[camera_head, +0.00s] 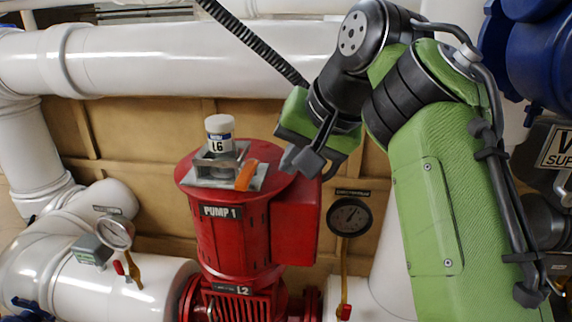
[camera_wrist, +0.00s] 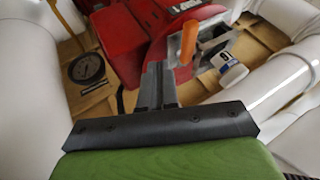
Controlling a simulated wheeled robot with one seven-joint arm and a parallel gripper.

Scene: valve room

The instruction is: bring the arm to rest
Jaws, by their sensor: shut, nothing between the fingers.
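My green arm reaches in from the right in the head view and bends back down. My gripper (camera_head: 302,162) is at its end, beside the right top edge of the red pump labelled PUMP 1 (camera_head: 232,232). The fingers are shut together and empty. In the wrist view my gripper (camera_wrist: 158,85) shows its closed fingers pointing toward the red pump (camera_wrist: 125,45). I cannot tell whether the fingertips touch the pump.
A white jar labelled L6 (camera_head: 219,130) stands in a metal bracket (camera_head: 213,170) on the pump top, near an orange handle (camera_head: 246,175). A dark gauge (camera_head: 349,216) is right of the pump, a light gauge (camera_head: 116,232) left. White pipes (camera_head: 180,58) run behind.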

